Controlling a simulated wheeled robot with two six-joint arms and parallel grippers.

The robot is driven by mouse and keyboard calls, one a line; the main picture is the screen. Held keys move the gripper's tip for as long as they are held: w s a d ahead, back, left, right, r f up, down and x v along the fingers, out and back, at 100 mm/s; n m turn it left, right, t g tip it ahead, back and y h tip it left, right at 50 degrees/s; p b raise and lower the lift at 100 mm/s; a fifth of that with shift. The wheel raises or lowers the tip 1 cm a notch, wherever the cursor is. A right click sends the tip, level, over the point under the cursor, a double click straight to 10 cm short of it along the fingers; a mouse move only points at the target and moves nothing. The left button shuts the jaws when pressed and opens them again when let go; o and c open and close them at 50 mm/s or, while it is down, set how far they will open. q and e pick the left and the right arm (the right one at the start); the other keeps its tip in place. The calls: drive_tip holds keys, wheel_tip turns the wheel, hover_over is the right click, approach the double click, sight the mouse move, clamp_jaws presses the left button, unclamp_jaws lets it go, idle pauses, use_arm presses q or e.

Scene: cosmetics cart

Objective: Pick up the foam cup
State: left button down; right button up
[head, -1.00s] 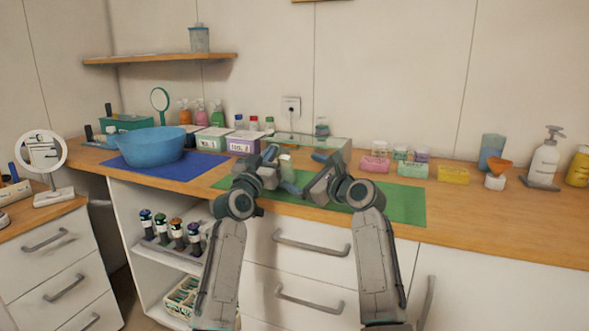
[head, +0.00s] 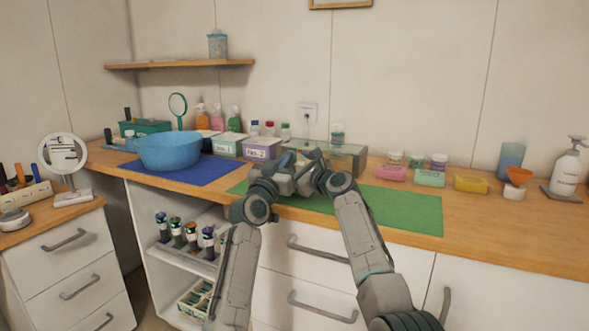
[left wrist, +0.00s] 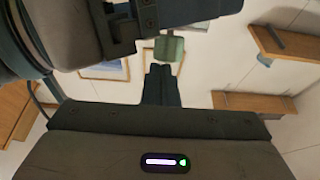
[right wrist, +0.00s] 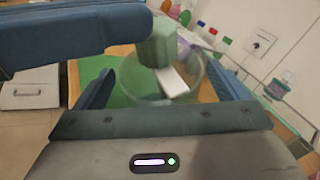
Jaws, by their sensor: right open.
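The foam cup seems to be the clear, round, see-through vessel (right wrist: 195,85) in the right wrist view. It stands between the two spread fingers of my open right gripper (right wrist: 163,88); I cannot tell whether they touch it. My left gripper (left wrist: 161,70) is shut, and a pale green piece (left wrist: 170,48) is at its fingertips. In the right wrist view this green piece (right wrist: 157,45), with a white strip (right wrist: 173,82) below, overlaps the cup. In the head view my left gripper (head: 305,176) and right gripper (head: 318,168) meet closely, mostly hiding the cup.
A green mat (head: 400,208) lies under my grippers and a blue mat (head: 205,175) with a blue bowl (head: 170,152) at the left. A clear case (head: 345,160), boxes and bottles line the back. The mat's right part is clear.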

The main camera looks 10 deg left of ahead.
use_arm(q)
drive_tip(key=shift+f, duration=0.25)
use_arm(e)
drive_tip(key=c, duration=1.2)
use_arm(q)
drive_tip(key=shift+w+r, duration=0.1)
drive_tip(key=shift+r, duration=0.55)
use_arm(e)
drive_tip(key=shift+w+f, duration=0.15)
